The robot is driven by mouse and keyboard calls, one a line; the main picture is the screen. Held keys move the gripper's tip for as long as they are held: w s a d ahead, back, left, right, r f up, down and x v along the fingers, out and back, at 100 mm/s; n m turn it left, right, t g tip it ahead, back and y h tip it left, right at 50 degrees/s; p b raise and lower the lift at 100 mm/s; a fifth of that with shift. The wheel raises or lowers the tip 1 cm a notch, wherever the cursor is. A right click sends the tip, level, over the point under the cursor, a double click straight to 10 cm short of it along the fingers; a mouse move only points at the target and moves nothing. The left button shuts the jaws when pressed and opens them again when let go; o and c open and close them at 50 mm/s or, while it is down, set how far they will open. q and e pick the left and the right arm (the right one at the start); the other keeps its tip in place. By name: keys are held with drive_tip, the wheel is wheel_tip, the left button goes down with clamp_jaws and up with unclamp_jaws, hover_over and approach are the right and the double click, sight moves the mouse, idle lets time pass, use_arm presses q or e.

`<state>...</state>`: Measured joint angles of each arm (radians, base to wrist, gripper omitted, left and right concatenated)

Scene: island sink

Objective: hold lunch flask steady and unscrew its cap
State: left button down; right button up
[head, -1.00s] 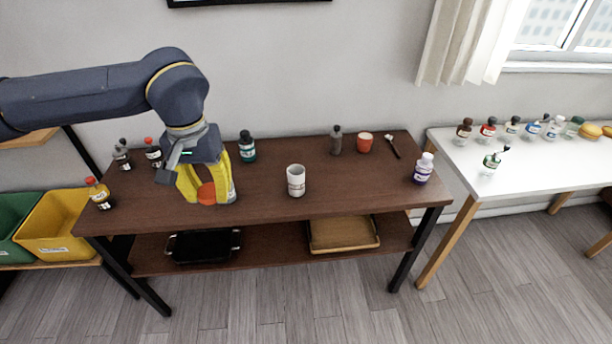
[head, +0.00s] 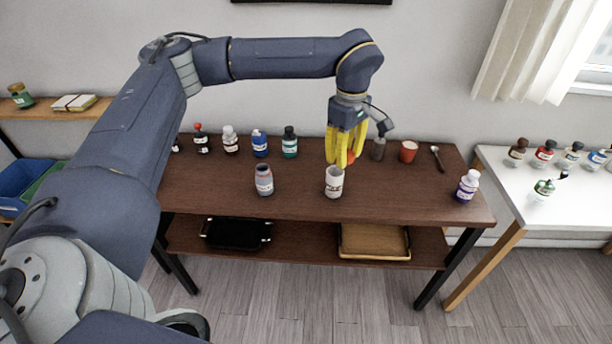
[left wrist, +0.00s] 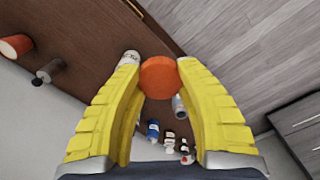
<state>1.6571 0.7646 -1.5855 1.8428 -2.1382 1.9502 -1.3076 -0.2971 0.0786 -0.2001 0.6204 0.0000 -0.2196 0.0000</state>
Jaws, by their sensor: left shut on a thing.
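My left gripper (head: 343,160) is shut on an orange cap (left wrist: 158,77), held between its yellow fingertips. It holds the cap in the air over the dark brown table, by the white mug (head: 334,183) in the head view. The lunch flask (head: 264,181), a small greyish labelled bottle without an orange cap on it, stands upright on the table to the left of the gripper. It seems to show partly behind the cap in the left wrist view (left wrist: 178,108). My right gripper is not in view.
Several bottles stand along the table's back left, among them a blue bottle (head: 260,144) and a teal bottle (head: 290,142). A red cup (head: 408,152), spoon (head: 437,158) and purple-labelled bottle (head: 467,186) are at the right. The table front between flask and mug is clear.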

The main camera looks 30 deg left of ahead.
use_arm(q)
drive_tip(key=w+a+f+n, duration=0.1)
drive_tip(key=w+a+n, duration=0.25)
drive_tip(key=n, duration=3.15)
hover_over(313, 181)
wheel_tip(313, 181, down, 6)
wheel_tip(313, 181, down, 20)
drive_tip(key=shift+r, duration=0.2)
drive_tip(key=shift+f, duration=0.15)
drive_tip(key=c, duration=0.9)
unclamp_jaws()
drive_tip(key=shift+c, duration=0.2)
